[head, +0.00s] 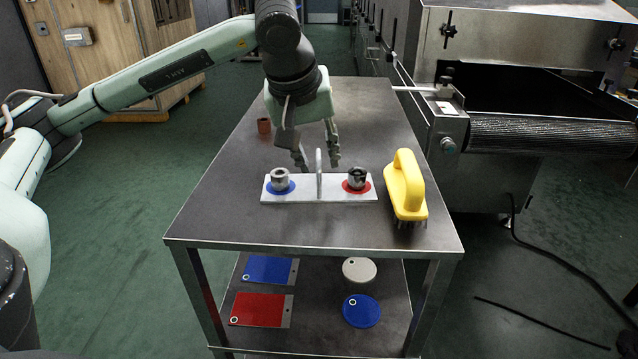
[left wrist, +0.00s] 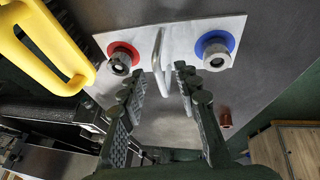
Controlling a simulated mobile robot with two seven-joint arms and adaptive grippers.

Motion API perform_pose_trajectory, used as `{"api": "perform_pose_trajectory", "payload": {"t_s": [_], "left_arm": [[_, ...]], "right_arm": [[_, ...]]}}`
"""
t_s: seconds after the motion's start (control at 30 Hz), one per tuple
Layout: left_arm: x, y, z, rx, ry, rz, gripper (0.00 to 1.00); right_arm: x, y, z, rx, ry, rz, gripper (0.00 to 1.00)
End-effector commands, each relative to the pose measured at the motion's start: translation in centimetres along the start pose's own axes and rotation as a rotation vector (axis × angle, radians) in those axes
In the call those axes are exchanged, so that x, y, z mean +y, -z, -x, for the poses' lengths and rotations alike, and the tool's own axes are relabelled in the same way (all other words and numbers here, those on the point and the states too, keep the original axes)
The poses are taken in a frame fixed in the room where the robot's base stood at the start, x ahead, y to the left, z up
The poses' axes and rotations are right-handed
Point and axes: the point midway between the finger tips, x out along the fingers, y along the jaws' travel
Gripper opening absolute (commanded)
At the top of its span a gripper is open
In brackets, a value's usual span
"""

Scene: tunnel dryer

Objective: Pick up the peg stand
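In the left wrist view the plate (left wrist: 200,32) and handle (left wrist: 160,62) lie beyond the open fingertips (left wrist: 157,80). I cannot tell any contact. My right gripper is out of view.
A yellow-handled brush (head: 405,186) stands right of the plate. A small brown cup (head: 264,126) is at the table's left rear. The lower shelf holds red and blue plates and two round discs. A conveyor machine (head: 545,135) stands at the right.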

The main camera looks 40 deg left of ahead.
Motion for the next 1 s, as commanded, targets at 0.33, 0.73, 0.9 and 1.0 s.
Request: {"api": "perform_pose_trajectory", "payload": {"t_s": [0.33, 0.73, 0.9, 1.0], "left_arm": [[-0.1, 0.0, -1.8, 0.0, -0.001, 0.0, 0.32], [-0.1, 0.0, -1.8, 0.0, -0.001, 0.0, 0.0], [-0.1, 0.0, -1.7, 0.0, -0.001, 0.0, 0.0], [-0.1, 0.0, -1.7, -0.001, -0.001, 0.0, 0.0]], "right_arm": [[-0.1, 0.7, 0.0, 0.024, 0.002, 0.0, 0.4], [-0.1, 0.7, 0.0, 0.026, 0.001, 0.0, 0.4], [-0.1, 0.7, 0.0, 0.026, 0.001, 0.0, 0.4], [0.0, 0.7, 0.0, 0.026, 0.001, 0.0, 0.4]]}}
